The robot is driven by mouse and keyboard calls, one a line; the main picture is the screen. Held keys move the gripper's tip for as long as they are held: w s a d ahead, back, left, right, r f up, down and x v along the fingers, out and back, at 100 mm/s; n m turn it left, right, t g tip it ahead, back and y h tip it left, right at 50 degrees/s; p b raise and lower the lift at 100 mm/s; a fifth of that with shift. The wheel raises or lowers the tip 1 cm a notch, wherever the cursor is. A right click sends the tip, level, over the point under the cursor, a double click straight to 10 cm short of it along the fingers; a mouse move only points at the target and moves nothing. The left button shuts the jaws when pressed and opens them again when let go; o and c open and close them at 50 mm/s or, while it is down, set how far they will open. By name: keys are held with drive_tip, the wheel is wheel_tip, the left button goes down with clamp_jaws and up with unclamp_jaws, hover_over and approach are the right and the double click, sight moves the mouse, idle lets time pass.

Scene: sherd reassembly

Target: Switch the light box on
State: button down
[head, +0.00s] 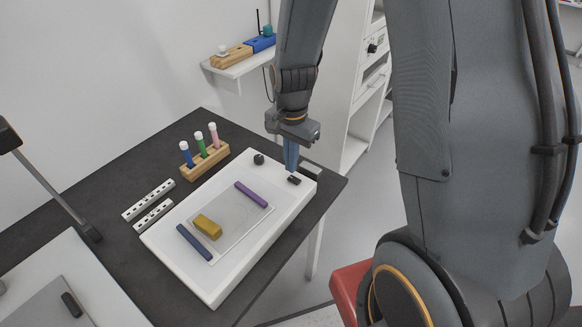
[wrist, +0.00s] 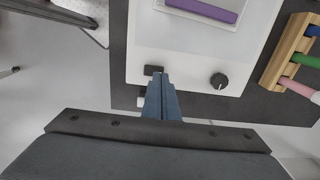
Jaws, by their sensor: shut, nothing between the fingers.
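The light box (head: 165,238) is a white slab on the dark table, and its grey panel (head: 238,212) shows no clear glow. A small black switch (head: 294,181) sits at its far right corner; the wrist view shows it too (wrist: 153,70). A round black knob (head: 259,158) stands on the same end, also in the wrist view (wrist: 219,80). My gripper (head: 291,170) points down with its blue fingers shut and empty. In the wrist view the fingertips (wrist: 160,76) overlap the switch's edge; I cannot tell whether they touch it.
Purple (head: 252,194), yellow (head: 207,226) and blue (head: 194,243) pieces lie on the box. A wooden rack (head: 206,162) with capped tubes stands behind it. Two white slotted strips (head: 149,200) lie to the left. A lamp post (head: 60,190) rises at far left.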

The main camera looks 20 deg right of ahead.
sight(295, 180)
drive_tip(key=shift+f, duration=1.4)
drive_tip(key=shift+f, duration=0.2)
drive_tip(key=shift+s+p, duration=0.1)
drive_tip(key=shift+p, duration=0.2)
drive_tip(key=shift+s+d+r+p, duration=0.2)
drive_tip(key=shift+s+d+p, duration=0.25)
drive_tip(key=shift+s, duration=0.05)
drive_tip(key=shift+r+p, duration=0.4)
drive_tip(key=shift+r, duration=0.1)
wheel_tip(295, 180, up, 13)
drive_tip(key=shift+p, duration=0.35)
